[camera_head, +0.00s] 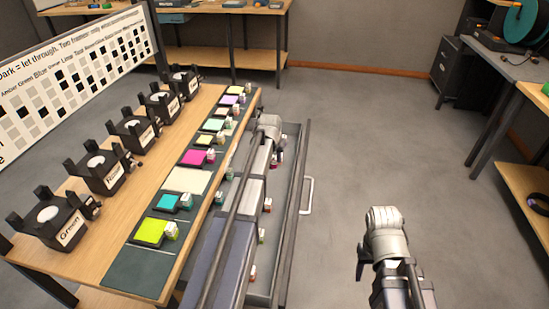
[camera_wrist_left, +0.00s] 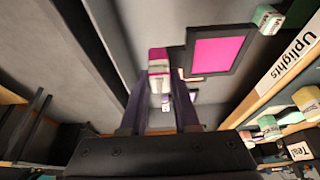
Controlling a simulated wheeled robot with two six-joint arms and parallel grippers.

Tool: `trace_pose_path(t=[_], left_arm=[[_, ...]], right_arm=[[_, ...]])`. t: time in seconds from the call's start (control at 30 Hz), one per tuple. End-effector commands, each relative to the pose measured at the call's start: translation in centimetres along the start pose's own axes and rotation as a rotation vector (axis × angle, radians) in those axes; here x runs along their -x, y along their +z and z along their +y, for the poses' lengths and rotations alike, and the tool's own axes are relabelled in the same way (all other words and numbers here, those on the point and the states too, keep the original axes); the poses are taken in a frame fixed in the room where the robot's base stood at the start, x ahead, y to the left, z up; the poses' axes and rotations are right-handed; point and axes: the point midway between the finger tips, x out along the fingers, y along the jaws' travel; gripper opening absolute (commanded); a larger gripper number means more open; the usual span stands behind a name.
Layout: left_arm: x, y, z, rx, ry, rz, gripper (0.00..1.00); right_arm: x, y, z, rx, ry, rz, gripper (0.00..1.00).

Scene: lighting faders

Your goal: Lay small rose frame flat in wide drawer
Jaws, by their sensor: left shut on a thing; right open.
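My left gripper (camera_head: 268,125) is over the far part of the open drawer (camera_head: 295,180), beside the table. In the left wrist view it (camera_wrist_left: 159,115) is shut on a small pink-and-white block (camera_wrist_left: 158,68), which looks like a frame's tag. A magenta panel with a dark border (camera_wrist_left: 220,52) shows just right of that block. I cannot tell whether the two are joined. In the head view the frame by the left gripper is hidden behind my arm. A magenta frame (camera_head: 197,157) lies on the table's dark mat. My right gripper (camera_head: 364,262) is open and empty over bare floor.
The drawer has a pale handle (camera_head: 307,195) and several tagged pieces inside. More coloured frames, such as a lime one (camera_head: 150,231), line the mat. Black lamps (camera_head: 49,218) stand left of them. An "Uplights" label (camera_wrist_left: 285,60) is on a wooden edge. Floor to the right is clear.

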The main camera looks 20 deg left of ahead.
Motion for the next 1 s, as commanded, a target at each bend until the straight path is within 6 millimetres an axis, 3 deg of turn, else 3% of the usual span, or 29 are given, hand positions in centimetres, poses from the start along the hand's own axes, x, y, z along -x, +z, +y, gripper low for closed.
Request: trace_pose_path(t=[0.03, 0.6, 1.0], left_arm=[[-0.9, 0.4, 0.0, 0.000, 0.000, 0.000, 0.00], [-5.9, 2.4, 0.0, 0.000, 0.000, 0.000, 0.00], [-6.7, 2.8, 0.0, 0.000, 0.000, 0.000, 0.00]], right_arm=[[-1.0, -0.1, -0.1, 0.000, 0.000, 0.000, 0.52], [-6.3, -0.4, -0.6, 0.000, 0.000, 0.000, 0.52], [-7.2, -0.4, -0.7, 0.000, 0.000, 0.000, 0.52]])
